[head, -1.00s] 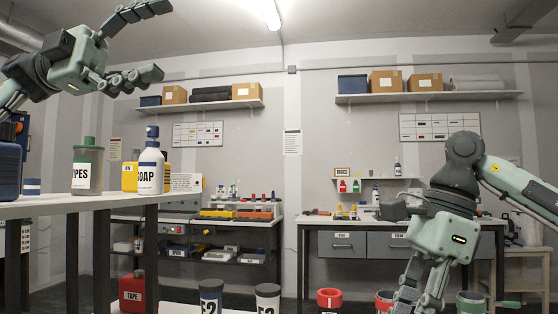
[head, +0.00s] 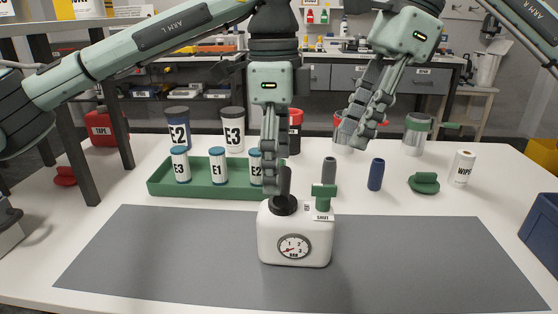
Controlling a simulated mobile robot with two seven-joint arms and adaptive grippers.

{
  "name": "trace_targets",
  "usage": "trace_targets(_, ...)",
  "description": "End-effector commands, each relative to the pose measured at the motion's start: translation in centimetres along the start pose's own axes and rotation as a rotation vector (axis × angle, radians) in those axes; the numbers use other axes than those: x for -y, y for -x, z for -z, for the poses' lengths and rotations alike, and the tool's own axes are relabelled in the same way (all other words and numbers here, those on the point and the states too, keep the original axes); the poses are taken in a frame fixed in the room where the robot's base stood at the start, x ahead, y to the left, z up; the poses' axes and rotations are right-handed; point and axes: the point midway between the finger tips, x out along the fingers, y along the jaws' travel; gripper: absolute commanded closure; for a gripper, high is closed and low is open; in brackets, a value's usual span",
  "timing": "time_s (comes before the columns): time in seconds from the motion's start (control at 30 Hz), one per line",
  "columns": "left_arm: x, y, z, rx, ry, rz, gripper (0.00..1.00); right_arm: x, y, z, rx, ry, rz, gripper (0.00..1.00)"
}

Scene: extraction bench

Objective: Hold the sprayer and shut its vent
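The sprayer (head: 272,245) is a white, squat, upright body on the grey mat (head: 160,255) in the head view. It has a round gauge (head: 294,247) in front and a black collar (head: 284,206) on top. A green T-shaped vent handle (head: 323,192) stands at its top right, above a small tag that seems to read SHUT. My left gripper (head: 278,185) points down at the black collar, its fingers edge-on and overlapping, so its grip is unclear. My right gripper (head: 357,137) is open and empty, above and behind the vent handle, apart from it.
Behind the sprayer stands a green tray (head: 200,190) with several labelled canisters. A grey cylinder (head: 329,170), a blue cylinder (head: 376,174), a green knob-like piece (head: 424,183) and a wipes canister (head: 462,168) stand to the right. The mat's right half is clear.

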Motion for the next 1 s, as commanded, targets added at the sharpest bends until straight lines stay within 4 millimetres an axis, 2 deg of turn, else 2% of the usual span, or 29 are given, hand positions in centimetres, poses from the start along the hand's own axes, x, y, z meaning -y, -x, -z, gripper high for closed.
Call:
trace_targets(0.13, 0.1, -1.5, 0.2, 0.032, 0.048, 0.004, 0.16, 0.0, 0.0, 0.0, 0.0, 0.0, 0.0, 0.66)
trace_targets(0.6, 0.1, -7.8, 0.0, 0.031, 0.05, 0.004, 0.16, 0.0, 0.0, 0.0, 0.0, 0.0, 0.0, 0.66)
trace_targets(0.77, 0.1, -8.6, 0.0, 0.029, 0.049, 0.004, 0.16, 0.0, 0.0, 0.0, 0.0, 0.0, 0.0, 0.66)
trace_targets(1.0, 0.1, -8.7, 0.0, 0.028, 0.049, 0.005, 0.16, 0.0, 0.0, 0.0, 0.0, 0.0, 0.0, 0.66)
